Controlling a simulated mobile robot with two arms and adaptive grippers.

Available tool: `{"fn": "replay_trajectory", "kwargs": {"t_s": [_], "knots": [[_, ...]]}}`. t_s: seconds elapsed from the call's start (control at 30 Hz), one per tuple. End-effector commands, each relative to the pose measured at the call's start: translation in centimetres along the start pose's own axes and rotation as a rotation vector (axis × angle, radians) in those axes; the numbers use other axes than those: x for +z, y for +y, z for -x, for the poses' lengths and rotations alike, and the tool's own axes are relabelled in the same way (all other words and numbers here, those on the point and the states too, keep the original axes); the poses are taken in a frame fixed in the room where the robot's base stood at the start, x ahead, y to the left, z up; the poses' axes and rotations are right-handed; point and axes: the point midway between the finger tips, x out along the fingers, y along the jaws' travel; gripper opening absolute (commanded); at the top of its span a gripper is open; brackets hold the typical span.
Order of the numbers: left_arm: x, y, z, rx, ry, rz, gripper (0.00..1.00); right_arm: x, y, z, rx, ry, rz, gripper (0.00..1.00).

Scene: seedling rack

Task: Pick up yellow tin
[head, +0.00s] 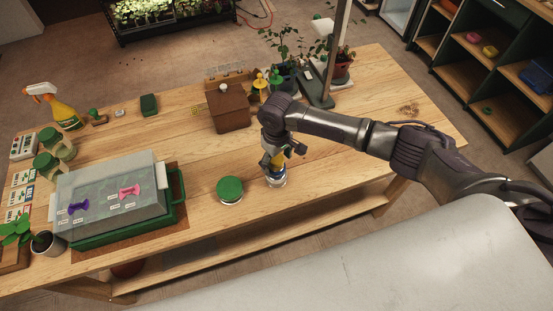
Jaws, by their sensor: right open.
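The yellow tin (276,181) stands near the front edge of the wooden table, right of the green-lidded jar. A yellow patch and a pale, bluish lower rim show; my gripper hides much of its top. My right gripper (280,160) points down directly over the tin, with its open fingers at the tin's upper part. I cannot tell whether the fingers touch it. My left gripper is not in view.
A green-lidded jar (230,190) stands close to the left of the tin. A green tray with a clear cover (113,203) is further left. A small brown house-shaped box (228,107) and potted plants (341,68) stand behind. The tabletop (345,173) right of the tin is clear.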

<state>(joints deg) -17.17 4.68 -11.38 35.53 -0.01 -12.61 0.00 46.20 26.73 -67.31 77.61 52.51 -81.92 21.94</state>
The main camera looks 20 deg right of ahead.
Motion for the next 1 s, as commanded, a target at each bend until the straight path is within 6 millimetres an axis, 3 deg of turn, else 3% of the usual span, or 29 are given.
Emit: {"fn": "replay_trajectory", "kwargs": {"t_s": [0.17, 0.57, 0.83, 1.0], "knots": [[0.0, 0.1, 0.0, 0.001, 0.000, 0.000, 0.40, 0.0, 0.0, 0.0, 0.000, 0.000, 0.001, 0.77], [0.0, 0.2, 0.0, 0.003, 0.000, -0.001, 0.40, 0.0, 0.0, 0.0, 0.000, 0.001, 0.001, 0.12], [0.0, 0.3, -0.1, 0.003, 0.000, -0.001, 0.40, -0.1, 0.0, 0.2, -0.001, 0.002, 0.001, 0.12], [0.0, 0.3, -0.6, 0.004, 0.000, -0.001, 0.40, -0.1, 0.0, 1.2, -0.001, 0.003, 0.002, 0.12]]}}
